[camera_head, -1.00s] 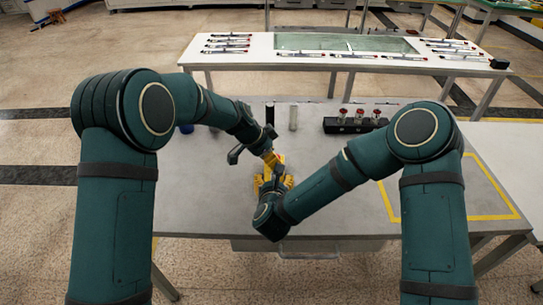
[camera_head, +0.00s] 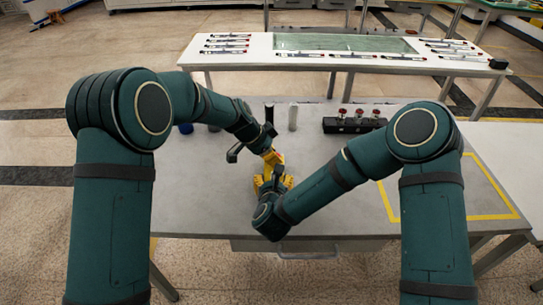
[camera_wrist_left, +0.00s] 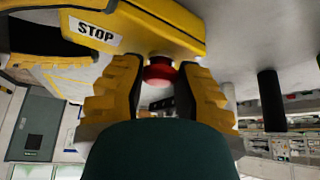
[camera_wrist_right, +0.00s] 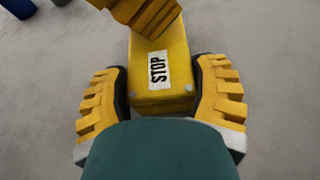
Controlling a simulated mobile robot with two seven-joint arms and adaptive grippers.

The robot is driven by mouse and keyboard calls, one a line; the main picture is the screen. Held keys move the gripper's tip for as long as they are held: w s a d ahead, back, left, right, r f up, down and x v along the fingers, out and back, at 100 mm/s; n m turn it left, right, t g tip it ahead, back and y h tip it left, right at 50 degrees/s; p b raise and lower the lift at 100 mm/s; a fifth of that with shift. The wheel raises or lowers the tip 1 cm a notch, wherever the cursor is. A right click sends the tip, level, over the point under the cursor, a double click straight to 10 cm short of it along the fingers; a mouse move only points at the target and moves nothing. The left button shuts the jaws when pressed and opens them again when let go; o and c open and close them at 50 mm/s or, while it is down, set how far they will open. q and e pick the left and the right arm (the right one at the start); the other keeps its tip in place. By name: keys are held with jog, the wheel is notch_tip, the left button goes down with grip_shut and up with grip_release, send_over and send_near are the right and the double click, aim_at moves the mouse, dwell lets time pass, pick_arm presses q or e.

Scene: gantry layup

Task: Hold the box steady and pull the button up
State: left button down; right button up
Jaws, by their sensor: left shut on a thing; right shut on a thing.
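The yellow box, labelled STOP, shows in the right wrist view (camera_wrist_right: 165,102) and in the left wrist view (camera_wrist_left: 185,25). The red button (camera_wrist_left: 160,70) sticks out from the box between my left fingers. My left gripper (camera_wrist_left: 168,82) is shut on the button; in the head view it (camera_head: 273,158) reaches down to the box from the upper left. My right gripper (camera_wrist_right: 160,100) is shut on the two sides of the box, which rests on the grey table. In the head view the box is mostly hidden by my grippers. The left fingers cover its far end in the right wrist view.
A black cylinder (camera_head: 269,113) and a pale cylinder (camera_head: 293,118) stand behind the box. A black block with red knobs (camera_head: 352,125) is farther right. A blue object (camera_head: 186,129) is partly behind my left arm. A yellow-taped area (camera_head: 455,217) on the right is bare.

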jog(key=shift+a, duration=0.1)
pick_arm(q)
jog(key=c, duration=0.7)
grip_release()
jog(key=v, duration=1.2)
jog(key=shift+w, duration=0.1)
pick_arm(e)
jog(key=o, duration=1.4)
